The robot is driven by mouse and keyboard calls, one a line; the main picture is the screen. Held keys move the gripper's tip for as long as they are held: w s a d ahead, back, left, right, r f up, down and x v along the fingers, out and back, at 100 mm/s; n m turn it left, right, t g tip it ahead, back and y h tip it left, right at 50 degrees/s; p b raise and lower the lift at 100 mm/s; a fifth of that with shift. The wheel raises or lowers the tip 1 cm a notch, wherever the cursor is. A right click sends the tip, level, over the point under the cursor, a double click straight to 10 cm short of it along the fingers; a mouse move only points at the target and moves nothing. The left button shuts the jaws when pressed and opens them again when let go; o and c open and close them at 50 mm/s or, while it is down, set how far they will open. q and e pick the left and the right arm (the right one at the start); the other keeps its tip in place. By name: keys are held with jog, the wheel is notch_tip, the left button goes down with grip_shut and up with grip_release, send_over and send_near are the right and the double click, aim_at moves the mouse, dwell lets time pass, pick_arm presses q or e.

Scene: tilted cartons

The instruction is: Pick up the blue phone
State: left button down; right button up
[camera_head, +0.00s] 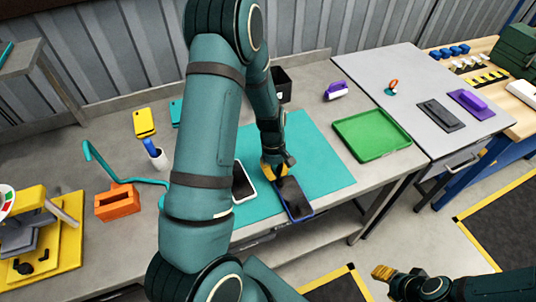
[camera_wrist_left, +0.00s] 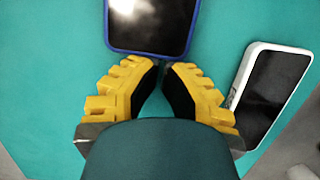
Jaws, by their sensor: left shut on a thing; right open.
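The blue phone (camera_head: 294,198), dark-screened with a blue edge, is at the front of the teal mat (camera_head: 318,150). In the left wrist view the blue phone (camera_wrist_left: 150,22) is at the top, partly cut off by the frame. My left gripper (camera_head: 276,170) is at the phone's far end; its yellow fingers (camera_wrist_left: 168,68) are shut on that end. I cannot tell whether the phone is raised off the mat. My right gripper (camera_head: 383,272) is open, away from the table at the lower right.
A white phone (camera_head: 242,183) lies left of the blue one, partly behind my left arm. A green tray (camera_head: 372,135) stands to the right.

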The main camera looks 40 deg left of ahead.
aim_at(293, 197)
pick_arm(q)
jog(key=shift+s+d, duration=0.35)
jog(key=shift+d, duration=0.3)
jog(key=shift+s+d, duration=0.3)
jog(key=shift+d, duration=0.3)
